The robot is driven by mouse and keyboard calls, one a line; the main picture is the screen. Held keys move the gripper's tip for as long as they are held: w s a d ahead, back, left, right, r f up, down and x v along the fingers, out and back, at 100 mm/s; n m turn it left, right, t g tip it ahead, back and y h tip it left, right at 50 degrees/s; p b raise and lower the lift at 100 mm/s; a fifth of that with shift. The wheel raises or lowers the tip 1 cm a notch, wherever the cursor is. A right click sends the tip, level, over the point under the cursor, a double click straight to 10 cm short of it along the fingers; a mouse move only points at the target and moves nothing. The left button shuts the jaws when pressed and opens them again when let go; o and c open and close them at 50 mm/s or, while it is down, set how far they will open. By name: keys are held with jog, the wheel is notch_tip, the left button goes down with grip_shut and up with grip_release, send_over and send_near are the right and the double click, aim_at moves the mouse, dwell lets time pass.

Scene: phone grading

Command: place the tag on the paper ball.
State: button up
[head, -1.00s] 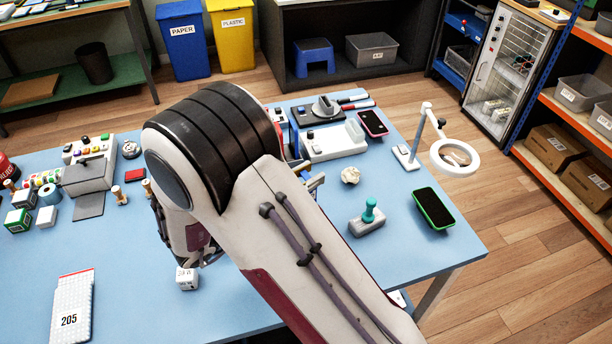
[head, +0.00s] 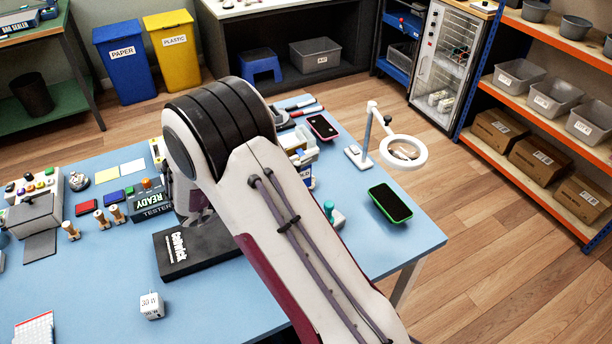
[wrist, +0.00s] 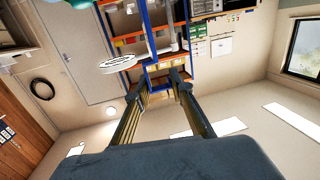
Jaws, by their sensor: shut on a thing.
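In the wrist view my gripper (wrist: 164,82) has its two fingers reaching away from the camera, a small gap between the tips. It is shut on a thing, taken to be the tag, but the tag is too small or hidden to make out. The wrist view looks across the room toward shelves and a door. In the head view my arm link covers the gripper.
A ring magnifier lamp (head: 404,151) and a green-edged phone (head: 390,203) stand to the right of my arm. A teal-handled stamp (head: 330,210) is partly hidden beside it. A black box (head: 190,252), READY tester (head: 150,202) and white cube (head: 151,306) lie left. The front-left table is largely clear.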

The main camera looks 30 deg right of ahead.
jog(key=w+d+r, duration=0.4)
jog(key=w+d, duration=0.2)
jog(key=w, duration=0.3)
jog(key=shift+r+t, duration=0.25)
jog(key=shift+t, duration=0.05)
notch_tip(320, 180, down, 6)
dwell(0.3)
jog(key=shift+s+f, duration=0.1)
jog(key=shift+f, duration=0.05)
jog(key=shift+f, duration=1.85)
jog(key=shift+f, duration=0.1)
